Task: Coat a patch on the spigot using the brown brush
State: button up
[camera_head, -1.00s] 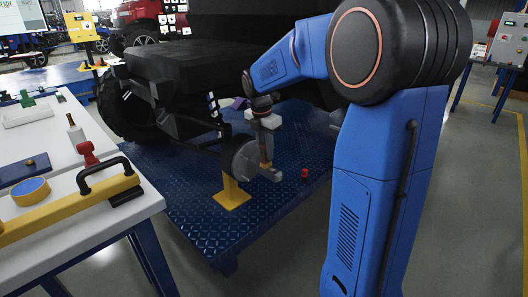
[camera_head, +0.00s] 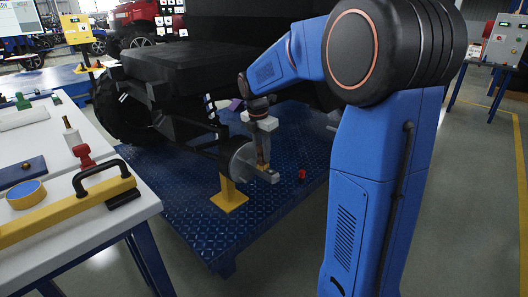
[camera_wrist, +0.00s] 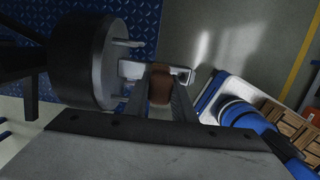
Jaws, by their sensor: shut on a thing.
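My gripper (camera_head: 263,164) points down beside the round grey hub (camera_head: 239,161) on the vehicle. In the wrist view, its two fingers (camera_wrist: 160,92) are shut on a brown piece, which I take to be the brown brush (camera_wrist: 160,84). A pale metallic bar (camera_wrist: 176,74) shows just beyond the fingertips; I cannot tell whether it belongs to the brush. The hub (camera_wrist: 86,62) is left of the fingers, with pin-like studs sticking out toward them. I cannot make out the spigot separately, or whether the brush touches the hub.
A yellow stand (camera_head: 229,196) is below the hub on the blue tread-plate platform (camera_head: 205,232). A small red object (camera_head: 302,175) is on the platform, right of the gripper. The white table (camera_head: 118,193) at left holds a yellow bar tool (camera_head: 75,214) and other items.

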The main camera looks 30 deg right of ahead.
jog(key=shift+s+a, duration=0.25)
jog(key=shift+a, duration=0.45)
jog(key=shift+w+d, duration=0.25)
jog(key=shift+d, duration=0.5)
jog(key=shift+w+d, duration=0.25)
jog(key=shift+d, duration=0.5)
jog(key=shift+s+a, duration=0.25)
jog(key=shift+a, duration=0.5)
jog(key=shift+s+a, duration=0.25)
jog(key=shift+a, duration=0.5)
jog(key=shift+r, duration=3.05)
